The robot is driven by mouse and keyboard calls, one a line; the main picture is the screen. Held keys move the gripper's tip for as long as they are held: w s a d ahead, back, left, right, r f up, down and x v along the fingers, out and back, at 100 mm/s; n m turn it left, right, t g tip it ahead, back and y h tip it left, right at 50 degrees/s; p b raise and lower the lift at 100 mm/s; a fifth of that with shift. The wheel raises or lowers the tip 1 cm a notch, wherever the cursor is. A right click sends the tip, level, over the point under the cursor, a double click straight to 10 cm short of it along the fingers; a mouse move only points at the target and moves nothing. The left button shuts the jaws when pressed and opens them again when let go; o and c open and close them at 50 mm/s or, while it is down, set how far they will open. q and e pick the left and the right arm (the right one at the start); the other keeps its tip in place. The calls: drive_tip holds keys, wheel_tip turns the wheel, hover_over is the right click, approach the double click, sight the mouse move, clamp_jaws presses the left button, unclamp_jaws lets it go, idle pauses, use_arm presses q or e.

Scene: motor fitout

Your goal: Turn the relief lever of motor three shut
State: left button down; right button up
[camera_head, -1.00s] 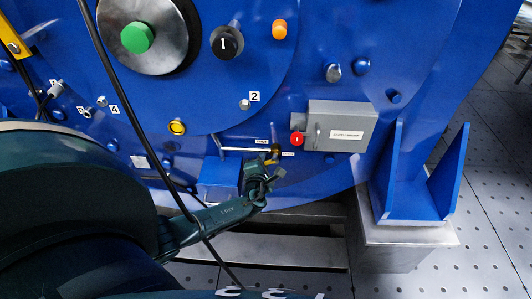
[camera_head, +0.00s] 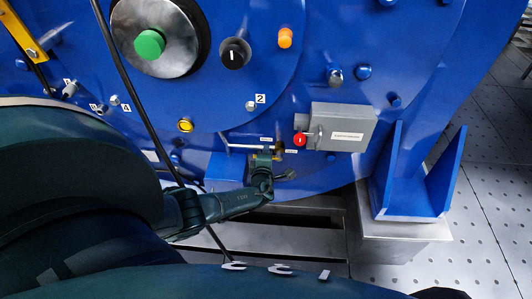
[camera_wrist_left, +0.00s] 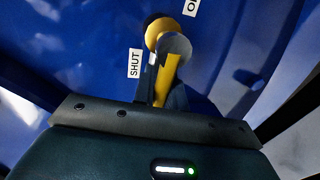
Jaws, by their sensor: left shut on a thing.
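The relief lever (camera_wrist_left: 168,76) shows in the left wrist view as a yellow handle running down from a round pivot. A label reading SHUT (camera_wrist_left: 135,63) is left of it, and a partly cut-off label starting with O (camera_wrist_left: 191,7) is above right. In the head view the brass lever fitting (camera_head: 278,147) sits low on the blue housing, at the end of a thin metal pipe. My left gripper (camera_head: 263,160) is just below it, and its fingers (camera_wrist_left: 162,94) are shut on the handle, hiding its lower end. The handle points between the SHUT label and straight down. My right gripper is not in view.
A grey box (camera_head: 342,127) with a red knob (camera_head: 300,140) is just right of the lever. A black cable (camera_head: 135,85) hangs across the left. A blue bracket (camera_head: 412,190) stands at right.

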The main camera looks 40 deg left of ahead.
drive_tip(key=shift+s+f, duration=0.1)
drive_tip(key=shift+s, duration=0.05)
use_arm(q)
drive_tip(key=c, duration=1.4)
unclamp_jaws()
drive_tip(key=shift+c, duration=0.2)
